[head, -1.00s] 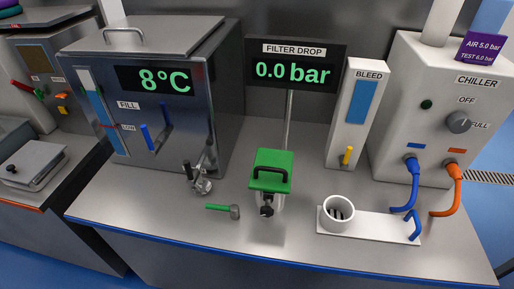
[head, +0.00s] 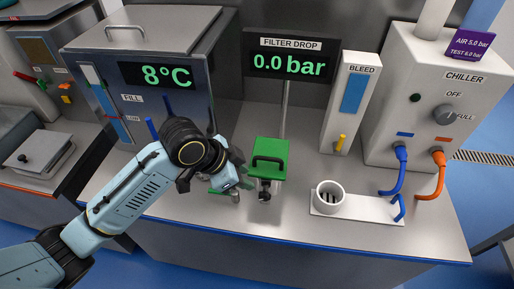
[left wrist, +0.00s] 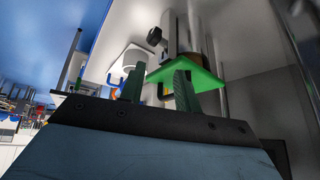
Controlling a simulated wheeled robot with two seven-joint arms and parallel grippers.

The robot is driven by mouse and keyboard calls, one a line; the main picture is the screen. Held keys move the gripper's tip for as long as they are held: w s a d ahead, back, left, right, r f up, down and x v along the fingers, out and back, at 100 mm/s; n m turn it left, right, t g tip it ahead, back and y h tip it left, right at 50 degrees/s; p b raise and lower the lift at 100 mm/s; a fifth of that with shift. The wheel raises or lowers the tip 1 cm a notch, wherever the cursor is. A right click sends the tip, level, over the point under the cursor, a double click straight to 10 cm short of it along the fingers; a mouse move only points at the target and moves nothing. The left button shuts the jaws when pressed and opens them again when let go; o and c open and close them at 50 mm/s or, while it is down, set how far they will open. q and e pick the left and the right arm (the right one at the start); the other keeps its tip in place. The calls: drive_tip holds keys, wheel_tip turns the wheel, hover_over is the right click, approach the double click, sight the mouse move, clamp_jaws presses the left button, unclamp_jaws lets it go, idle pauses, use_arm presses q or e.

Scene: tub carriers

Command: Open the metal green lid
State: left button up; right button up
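The green metal lid (head: 270,148) lies shut on the filter housing at the middle of the bench, with a dark bar handle (head: 268,159) on it and a black knob (head: 265,195) at its front. My left gripper (head: 246,171) has come in from the left and is just left of the lid. In the left wrist view, the two fingers of my left gripper (left wrist: 158,78) stand apart with nothing between them. The green lid (left wrist: 198,66) shows just beyond them, tilted in that picture; I cannot tell whether a finger touches it. My right gripper is not in view.
A steel tank (head: 170,110) stands behind my arm. A white cup (head: 330,196) on a plate is to the right, then blue and orange hoses (head: 437,178) at the chiller. The front bench is mostly clear.

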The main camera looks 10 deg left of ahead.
sight(261, 157)
use_arm(q)
drive_tip(key=w+a+r+m+g+p, duration=0.1)
drive_tip(key=w+r+m, duration=0.15)
drive_tip(key=r, duration=0.45)
drive_tip(key=w+a+r+m, duration=0.1)
drive_tip(key=a+r+m, duration=0.15)
drive_tip(key=r, duration=0.45)
drive_tip(key=shift+m+y, duration=0.3)
drive_tip(key=x, duration=1.4)
drive_tip(key=shift+s+d, duration=0.2)
clamp_jaws()
drive_tip(key=shift+r, duration=0.1)
